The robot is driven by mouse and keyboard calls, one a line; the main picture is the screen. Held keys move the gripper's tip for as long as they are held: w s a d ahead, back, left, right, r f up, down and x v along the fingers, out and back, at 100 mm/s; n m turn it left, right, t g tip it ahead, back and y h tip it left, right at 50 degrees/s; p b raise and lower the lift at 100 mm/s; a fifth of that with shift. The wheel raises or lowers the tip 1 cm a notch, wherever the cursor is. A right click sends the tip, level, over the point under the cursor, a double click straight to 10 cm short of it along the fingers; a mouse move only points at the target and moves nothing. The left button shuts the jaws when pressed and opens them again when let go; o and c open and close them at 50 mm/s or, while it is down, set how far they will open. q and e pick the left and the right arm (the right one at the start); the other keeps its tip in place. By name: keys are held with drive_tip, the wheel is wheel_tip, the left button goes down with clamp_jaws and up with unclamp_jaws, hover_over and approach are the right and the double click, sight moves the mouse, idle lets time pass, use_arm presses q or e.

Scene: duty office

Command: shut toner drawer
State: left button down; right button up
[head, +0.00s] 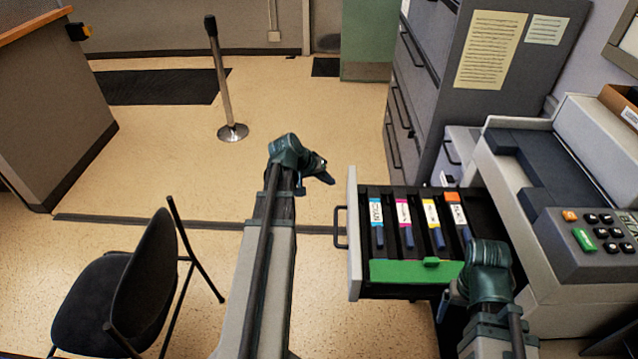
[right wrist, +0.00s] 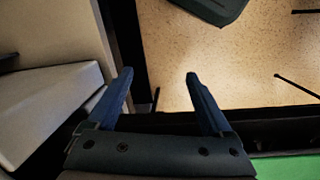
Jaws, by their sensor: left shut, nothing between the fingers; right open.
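The toner drawer (head: 353,240) stands pulled out of the copier, its pale front panel and dark handle (head: 340,227) facing left. Several toner cartridges with blue, pink, yellow and orange labels lie in it, behind a green flap (head: 410,272). My left gripper (head: 328,178) is shut and empty, just left of the drawer front's far end and apart from the handle. My right wrist (head: 490,262) is over the drawer's near right corner; its fingers are mostly hidden there. In the right wrist view my right gripper (right wrist: 160,84) is open with nothing between its fingers.
The copier (head: 540,170) with its button panel (head: 597,235) stands at the right. A grey filing cabinet (head: 470,90) is behind the drawer. A black chair (head: 135,285) stands at the lower left, a barrier post (head: 222,80) further back.

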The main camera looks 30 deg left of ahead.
use_arm(q)
drive_tip(key=shift+w+d+r, duration=0.1)
drive_tip(key=shift+w+d, duration=0.25)
drive_tip(key=shift+d, duration=0.35)
drive_tip(key=shift+w+d+r, duration=0.1)
drive_tip(key=shift+w+d, duration=0.25)
drive_tip(key=shift+d, duration=0.3)
use_arm(e)
drive_tip(key=shift+r, duration=0.15)
